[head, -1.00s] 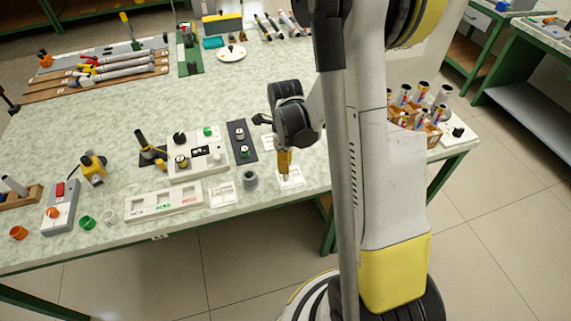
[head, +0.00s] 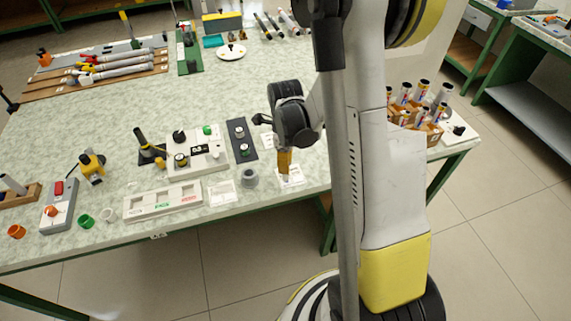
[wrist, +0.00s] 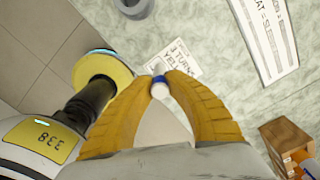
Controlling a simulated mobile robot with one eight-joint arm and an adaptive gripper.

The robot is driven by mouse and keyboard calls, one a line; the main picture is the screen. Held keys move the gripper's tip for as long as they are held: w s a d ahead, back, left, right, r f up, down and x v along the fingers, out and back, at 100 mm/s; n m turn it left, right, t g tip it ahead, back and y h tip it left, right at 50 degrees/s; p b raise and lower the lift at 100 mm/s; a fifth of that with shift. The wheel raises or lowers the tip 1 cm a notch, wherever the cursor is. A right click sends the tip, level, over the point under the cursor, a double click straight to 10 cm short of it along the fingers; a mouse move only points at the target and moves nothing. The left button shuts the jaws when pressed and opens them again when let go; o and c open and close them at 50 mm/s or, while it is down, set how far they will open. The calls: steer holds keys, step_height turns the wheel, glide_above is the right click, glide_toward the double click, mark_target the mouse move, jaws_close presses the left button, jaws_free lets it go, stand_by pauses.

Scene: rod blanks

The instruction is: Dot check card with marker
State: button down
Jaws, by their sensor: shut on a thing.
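My gripper (head: 284,162) is over the front edge area of the table, with its yellow fingers pointing down. In the wrist view the gripper (wrist: 159,84) is shut on a small white marker with a blue part (wrist: 159,90), seen nearly end-on. A white printed card (wrist: 183,62) lies on the table just beyond the fingertips, its text partly readable as "3 TURNS". The card also shows under the gripper in the head view (head: 291,179). I cannot tell whether the marker touches the card. The fingers hide the card's near part.
A grey cup (head: 249,178) stands left of the card, with a white card or tray (head: 222,193) and a labelled three-part tray (head: 163,202) farther left. A wooden box with tubes (head: 415,119) stands to the right. The table's front edge is close.

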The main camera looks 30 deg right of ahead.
steer(key=shift+r+p, duration=2.8)
steer(key=shift+r, duration=1.25)
